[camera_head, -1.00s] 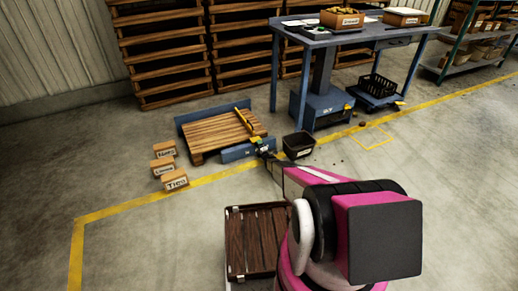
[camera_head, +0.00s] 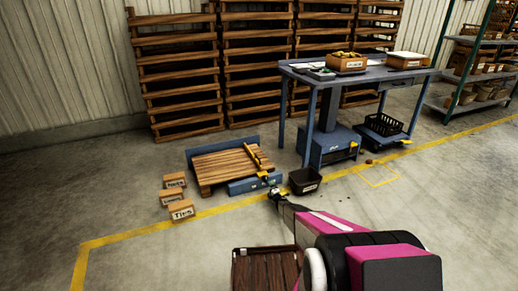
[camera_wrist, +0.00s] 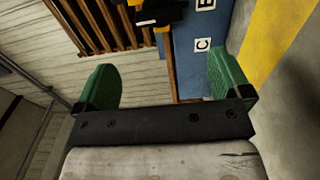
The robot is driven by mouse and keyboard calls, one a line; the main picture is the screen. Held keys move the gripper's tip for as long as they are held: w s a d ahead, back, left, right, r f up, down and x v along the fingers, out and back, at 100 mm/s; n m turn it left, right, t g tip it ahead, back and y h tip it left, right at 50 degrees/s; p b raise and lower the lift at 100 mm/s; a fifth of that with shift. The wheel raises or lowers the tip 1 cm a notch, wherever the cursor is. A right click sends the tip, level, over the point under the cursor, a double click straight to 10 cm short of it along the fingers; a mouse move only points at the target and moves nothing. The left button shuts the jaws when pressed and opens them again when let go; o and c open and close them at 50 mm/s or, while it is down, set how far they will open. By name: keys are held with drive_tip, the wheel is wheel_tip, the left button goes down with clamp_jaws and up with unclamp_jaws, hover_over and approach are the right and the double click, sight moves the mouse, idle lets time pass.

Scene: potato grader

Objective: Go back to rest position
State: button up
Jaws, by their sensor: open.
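My gripper (camera_wrist: 162,85) is open and empty in the wrist view, its two green fingers spread wide. In the head view my gripper (camera_head: 274,192) is at the end of my pink and black arm, beside the near edge of the blue-framed pallet station. The wooden slatted pallet (camera_head: 222,168) lies in this blue frame (camera_head: 243,187). The wrist view shows the blue frame (camera_wrist: 199,50) with letter labels, and a yellow and black part beyond the fingers. No object is between the fingers.
Three small labelled boxes (camera_head: 175,195) stand left of the pallet. A black bin (camera_head: 305,181) stands right of it. A blue workbench (camera_head: 350,75) and stacked wooden racks (camera_head: 177,75) stand behind. A dark slatted crate (camera_head: 264,270) is near my base. The left foreground floor is clear.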

drive_tip(key=s+d+r+m+g+h, duration=0.25)
drive_tip(key=s+r+m, duration=0.45)
drive_tip(key=r, duration=0.5)
drive_tip(key=s+d+r+m+g+h, duration=0.1)
drive_tip(key=s+r+m+g+h, duration=0.3)
drive_tip(key=s+r, duration=0.65)
drive_tip(key=s+a+r+m+g, duration=0.1)
drive_tip(key=s+r+m+g, duration=0.2)
drive_tip(key=s+r, duration=0.4)
drive_tip(key=s+a+r+m+g, duration=0.1)
drive_tip(key=s+r+m+g, duration=0.3)
drive_tip(key=s, duration=1.4)
drive_tip(key=s+a+r+m+g, duration=0.1)
drive_tip(key=s+r+m+g, duration=0.2)
drive_tip(key=s+r, duration=0.9)
drive_tip(key=shift+s+a+r+m+g+y, duration=0.15)
drive_tip(key=shift+s+m+g+y, duration=0.2)
drive_tip(key=shift+m+y, duration=0.1)
